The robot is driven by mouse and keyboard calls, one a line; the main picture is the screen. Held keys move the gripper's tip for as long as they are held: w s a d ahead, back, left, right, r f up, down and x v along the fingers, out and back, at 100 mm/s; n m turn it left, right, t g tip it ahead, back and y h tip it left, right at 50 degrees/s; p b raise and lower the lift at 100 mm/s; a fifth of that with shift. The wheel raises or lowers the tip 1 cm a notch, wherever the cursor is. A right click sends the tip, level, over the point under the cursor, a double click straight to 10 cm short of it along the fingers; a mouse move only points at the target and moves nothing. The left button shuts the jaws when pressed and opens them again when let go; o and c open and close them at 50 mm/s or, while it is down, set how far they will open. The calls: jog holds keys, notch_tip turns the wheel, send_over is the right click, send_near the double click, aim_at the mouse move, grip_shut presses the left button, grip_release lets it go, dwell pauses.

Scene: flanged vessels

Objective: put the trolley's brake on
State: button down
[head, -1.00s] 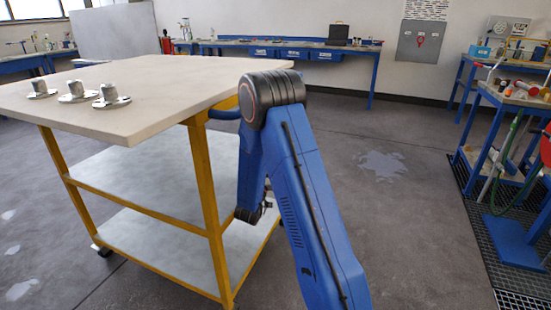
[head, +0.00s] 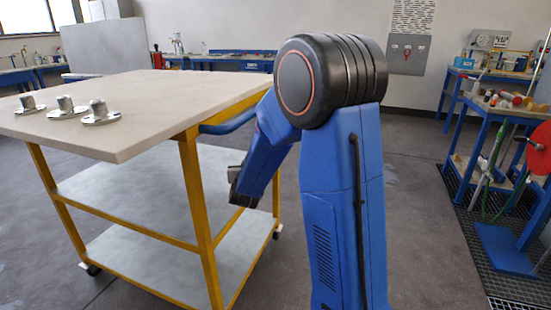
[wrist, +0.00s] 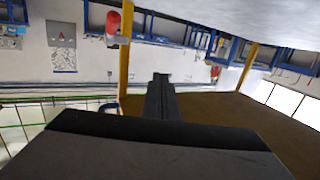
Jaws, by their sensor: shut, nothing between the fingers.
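The trolley has a yellow frame, a pale top (head: 160,98), two grey shelves (head: 150,190), small casters (head: 92,268) and a blue push handle (head: 228,122) at its right end. My gripper (head: 236,190) is dark and partly hidden in the head view, beside the trolley's right end below handle height. In the wrist view its narrow jaws (wrist: 160,85) are shut and empty. That view looks upside down; a yellow leg (wrist: 126,60) stands left of the jaws. A red part (wrist: 113,25) shows beside that leg; I cannot tell whether it is the brake.
Several flanged metal vessels (head: 100,112) stand on the trolley top. Blue benches line the back wall. A blue bench (head: 500,115) with parts and a red disc (head: 540,148) stand at the right.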

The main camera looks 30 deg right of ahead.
jog(key=s+a+r+n+g+y, duration=0.35)
jog(key=s+a+y, duration=0.45)
jog(key=s+a, duration=0.45)
jog(key=s+r+n+g, duration=0.1)
jog(key=s+n+g, duration=0.35)
jog(key=s, duration=1.75)
jog(key=w+d+r+n+g+h, duration=0.15)
jog(key=w+d+r, duration=0.25)
jog(key=w+d, duration=0.45)
jog(key=w+d+r+n, duration=0.2)
jog(key=w+d+r, duration=0.3)
jog(key=w+d, duration=0.3)
jog(key=w+d+r+n, duration=0.2)
jog(key=w+d+r, duration=0.3)
jog(key=w, duration=0.5)
jog(key=s+d+x, duration=0.1)
jog(key=d+x, duration=0.1)
jog(key=x, duration=2.3)
